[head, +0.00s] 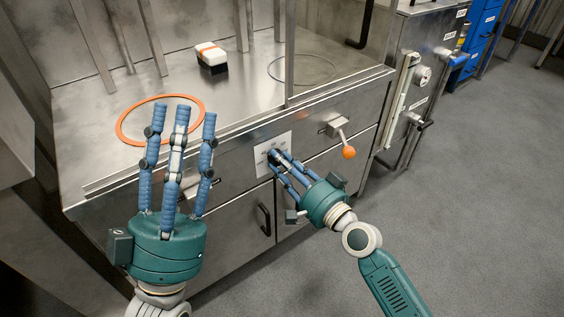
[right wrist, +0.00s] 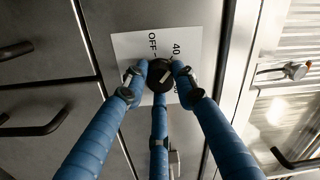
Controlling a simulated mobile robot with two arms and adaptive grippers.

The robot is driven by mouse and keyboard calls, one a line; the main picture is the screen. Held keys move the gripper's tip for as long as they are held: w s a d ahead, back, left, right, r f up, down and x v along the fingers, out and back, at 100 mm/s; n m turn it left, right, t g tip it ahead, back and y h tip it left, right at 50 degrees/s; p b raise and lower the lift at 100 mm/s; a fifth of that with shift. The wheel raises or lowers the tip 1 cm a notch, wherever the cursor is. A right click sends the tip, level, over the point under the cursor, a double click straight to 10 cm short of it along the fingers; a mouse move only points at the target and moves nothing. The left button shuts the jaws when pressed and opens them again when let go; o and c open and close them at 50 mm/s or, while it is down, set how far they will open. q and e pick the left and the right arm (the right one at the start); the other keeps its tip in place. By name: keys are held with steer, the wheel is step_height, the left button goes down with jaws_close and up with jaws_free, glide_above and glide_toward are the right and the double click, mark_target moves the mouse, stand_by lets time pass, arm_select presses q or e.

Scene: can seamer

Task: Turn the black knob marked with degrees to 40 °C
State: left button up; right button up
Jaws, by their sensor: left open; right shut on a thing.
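The black knob (right wrist: 158,72) sits on a white label plate (right wrist: 125,45) on the front of the steel cabinet. In the right wrist view the plate reads "OFF" and "40"; further markings are partly hidden by a finger. A pale mark shows on the knob's face, but its exact setting is hard to read. My right gripper (head: 277,160) is shut on the knob, its blue fingers around it; they also show in the right wrist view (right wrist: 160,80). The plate (head: 264,149) shows in the head view. My left gripper (head: 183,114) is open and empty before the cabinet, left of the plate.
An orange-tipped lever (head: 348,152) stands out from the cabinet front, right of the knob. A black door handle (head: 264,219) is below. An orange ring (head: 122,132) and a white-and-black block (head: 212,58) are on the steel top (head: 240,95). Open floor (head: 470,200) lies to the right.

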steer(key=o, duration=1.2)
steer(key=shift+c, duration=0.2)
steer(key=v, duration=1.2)
steer(key=shift+s, duration=0.1)
